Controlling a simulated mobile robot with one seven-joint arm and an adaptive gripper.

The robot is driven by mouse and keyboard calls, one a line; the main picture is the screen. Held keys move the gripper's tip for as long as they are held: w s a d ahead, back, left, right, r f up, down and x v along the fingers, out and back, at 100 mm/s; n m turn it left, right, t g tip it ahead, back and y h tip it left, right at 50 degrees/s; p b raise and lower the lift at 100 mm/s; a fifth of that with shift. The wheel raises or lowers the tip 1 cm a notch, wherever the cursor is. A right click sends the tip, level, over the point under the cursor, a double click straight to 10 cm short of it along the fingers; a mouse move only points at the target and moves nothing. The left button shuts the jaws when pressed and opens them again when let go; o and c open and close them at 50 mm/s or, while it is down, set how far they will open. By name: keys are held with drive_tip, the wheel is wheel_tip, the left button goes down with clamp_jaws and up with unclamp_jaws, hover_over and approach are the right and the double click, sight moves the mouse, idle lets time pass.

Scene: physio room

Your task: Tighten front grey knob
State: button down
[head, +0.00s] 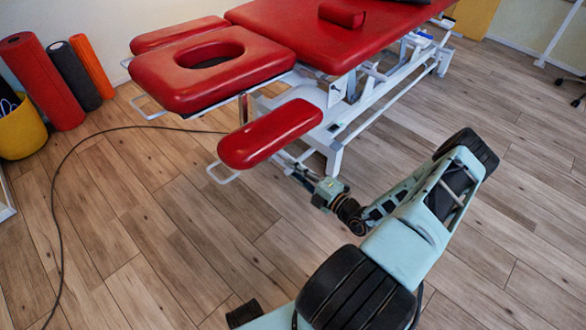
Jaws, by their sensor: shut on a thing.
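The red treatment table (350,42) has a head pad (205,72) with an oval face hole and a padded armrest (272,133) nearest me. My arm reaches in from the lower right. My gripper (289,164) points up and left under the right end of that armrest, beside the white frame. It is shut on the front grey knob, which is too small and too covered by the fingers to make out. I cannot tell how far the knob is turned.
A white table leg (333,155) stands close to my gripper. A thin wire handle (223,175) sticks out below the armrest. A dark cable (62,215) curves over the floor. Red (42,82), black and orange rolls and a yellow bin (20,130) stand left.

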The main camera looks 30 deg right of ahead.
idle(0.3)
drive_tip(key=c, duration=2)
unclamp_jaws()
drive_tip(key=v, duration=1.2)
